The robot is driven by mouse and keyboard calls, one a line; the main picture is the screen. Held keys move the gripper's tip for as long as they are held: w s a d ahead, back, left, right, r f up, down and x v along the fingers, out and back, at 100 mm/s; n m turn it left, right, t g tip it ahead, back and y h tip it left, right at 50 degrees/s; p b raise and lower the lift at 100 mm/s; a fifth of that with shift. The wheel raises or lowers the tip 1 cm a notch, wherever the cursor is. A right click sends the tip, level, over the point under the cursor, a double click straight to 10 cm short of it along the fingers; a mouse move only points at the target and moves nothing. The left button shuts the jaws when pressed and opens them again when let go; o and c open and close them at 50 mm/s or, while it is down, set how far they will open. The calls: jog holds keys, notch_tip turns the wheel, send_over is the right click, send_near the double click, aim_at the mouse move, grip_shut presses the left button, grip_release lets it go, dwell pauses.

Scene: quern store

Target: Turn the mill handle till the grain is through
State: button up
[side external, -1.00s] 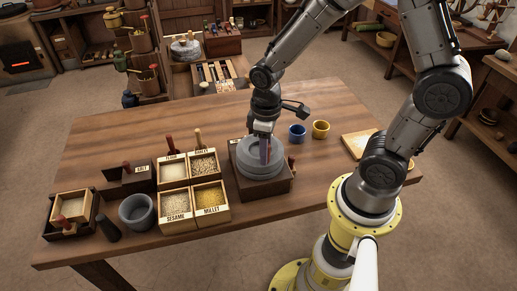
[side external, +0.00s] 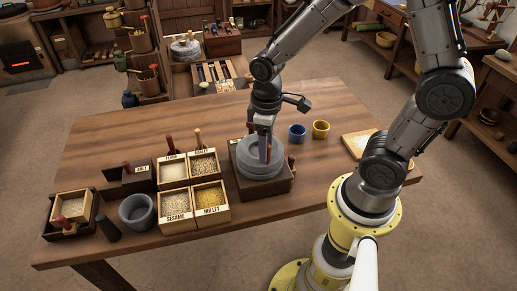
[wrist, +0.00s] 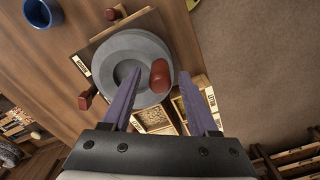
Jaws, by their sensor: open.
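The mill (side external: 262,163) is a round grey stone on a square wooden base, standing on the table. The wrist view shows its stone (wrist: 120,48) with a dark hollow near the middle. The red-brown handle (wrist: 160,76) stands upright near the stone's rim. My gripper (wrist: 161,72) is open, its purple fingers apart, with the handle between and beyond their tips; I cannot tell if either finger touches it. In the side view my gripper (side external: 265,148) is over the stone and partly hides the handle. I cannot make out any grain in the hollow.
Labelled grain boxes (side external: 194,191) stand left of the mill, with a grey bowl (side external: 137,211) beyond them. A pale board (side external: 358,144) lies farther right. The table's back left is clear.

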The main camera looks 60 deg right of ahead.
jog(key=shift+r, duration=3.15)
jog(key=shift+r, duration=0.15)
jog(key=s+r+m+t, duration=0.3)
jog(key=s+r+t, duration=0.2)
jog(key=s+r, duration=0.4)
jog(key=shift+s+r+t, duration=0.3)
jog(key=shift+s+r, duration=0.05)
jog(key=shift+s, duration=0.2)
jog(key=shift+d, duration=0.1)
jog(key=shift+c, duration=0.2)
